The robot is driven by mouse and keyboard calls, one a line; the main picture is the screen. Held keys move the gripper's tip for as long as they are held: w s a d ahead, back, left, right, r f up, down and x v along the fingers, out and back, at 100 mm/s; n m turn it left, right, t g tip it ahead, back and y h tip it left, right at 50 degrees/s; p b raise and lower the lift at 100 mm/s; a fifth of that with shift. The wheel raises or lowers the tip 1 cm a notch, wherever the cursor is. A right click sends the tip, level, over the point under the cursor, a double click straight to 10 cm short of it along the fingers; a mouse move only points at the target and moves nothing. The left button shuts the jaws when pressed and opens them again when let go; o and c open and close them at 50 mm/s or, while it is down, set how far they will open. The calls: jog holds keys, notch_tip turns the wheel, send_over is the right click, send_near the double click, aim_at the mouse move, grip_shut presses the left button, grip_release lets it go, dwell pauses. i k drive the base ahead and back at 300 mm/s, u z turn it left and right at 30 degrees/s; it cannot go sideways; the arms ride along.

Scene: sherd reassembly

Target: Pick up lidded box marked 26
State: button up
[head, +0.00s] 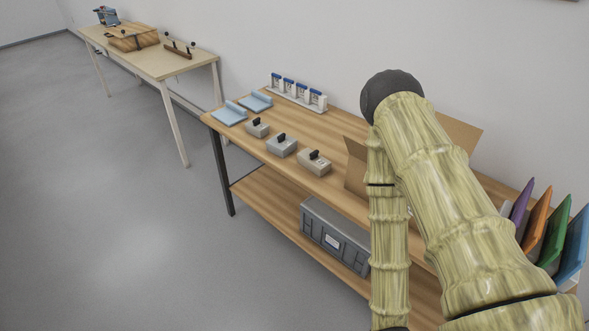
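Three small lidded boxes with dark knobs on top stand in a slanting row on the wooden table (238,143). The left box (256,130) is grey and the smallest in view. The middle box (281,148) is grey. The right box (315,164) is more beige. Their markings are too small to read, so I cannot tell which one is marked 26. My arm crosses the right half of the head view, in front of the table. My gripper is not in view.
Two light-blue trays (229,114) and a rack of white, blue-capped containers (297,92) stand behind the boxes. An open cardboard box (355,168) is partly hidden by my arm. Coloured upright panels (537,220) are at right. A grey crate (334,238) is on the lower shelf. Floor left is clear.

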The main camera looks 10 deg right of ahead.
aim_at(310, 160)
jog(key=u, duration=0.45)
jog(key=k, duration=1.15)
jog(key=u, duration=0.8)
jog(key=i, duration=1.75)
jog(key=z, duration=1.25)
jog(key=i, duration=0.4)
jog(key=z, duration=0.55)
